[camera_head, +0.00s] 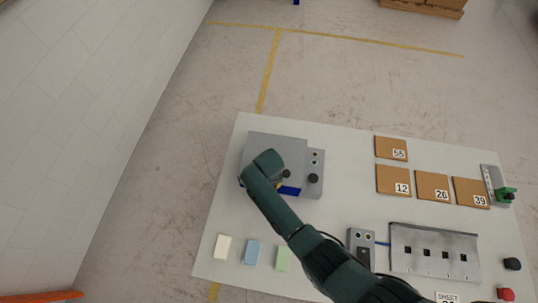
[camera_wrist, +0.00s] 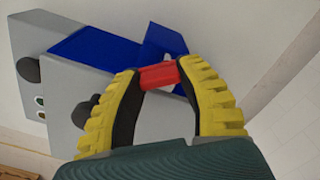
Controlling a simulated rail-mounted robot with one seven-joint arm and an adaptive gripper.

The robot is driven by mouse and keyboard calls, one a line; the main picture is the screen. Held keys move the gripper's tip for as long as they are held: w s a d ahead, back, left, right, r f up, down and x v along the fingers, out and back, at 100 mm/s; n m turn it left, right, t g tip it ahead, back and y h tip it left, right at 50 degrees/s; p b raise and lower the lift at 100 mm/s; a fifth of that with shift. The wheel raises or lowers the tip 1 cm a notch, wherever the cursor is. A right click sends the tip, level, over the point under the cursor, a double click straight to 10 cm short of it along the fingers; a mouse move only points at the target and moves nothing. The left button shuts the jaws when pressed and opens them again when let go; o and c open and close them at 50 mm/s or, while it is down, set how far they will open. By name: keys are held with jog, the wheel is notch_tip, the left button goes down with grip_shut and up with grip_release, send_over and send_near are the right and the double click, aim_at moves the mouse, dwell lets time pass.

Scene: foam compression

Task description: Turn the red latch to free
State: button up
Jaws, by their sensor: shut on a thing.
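The red latch (camera_wrist: 160,76) lies between the two yellow-and-black fingertips in the wrist view. My gripper (camera_wrist: 158,78) is shut on it. The latch sits by a blue part (camera_wrist: 105,50) of the grey machine (camera_wrist: 85,112). In the head view my gripper (camera_head: 280,180) is over the grey machine (camera_head: 275,143), and a strip of the blue part (camera_head: 290,190) shows beside it. The latch is hidden by my arm in the head view.
White, blue and green foam blocks (camera_head: 252,252) lie at the table's front left. Numbered brown panels (camera_head: 393,180) lie at the right. A slotted grey fixture (camera_head: 434,250) and a small control box (camera_head: 360,242) stand at the front right. Black knobs (camera_head: 313,178) stick up from the machine.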

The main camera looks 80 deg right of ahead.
jog(key=m+p, duration=0.1)
jog(key=m, duration=0.2)
jog(key=shift+a+m, duration=0.15)
jog(key=shift+m, duration=0.15)
jog(key=shift+s+a+f+m, duration=0.1)
jog(key=shift+m, duration=1.7)
jog(key=o, duration=1.2)
jog(key=shift+p, duration=0.3)
notch_tip(320, 180, up, 12)
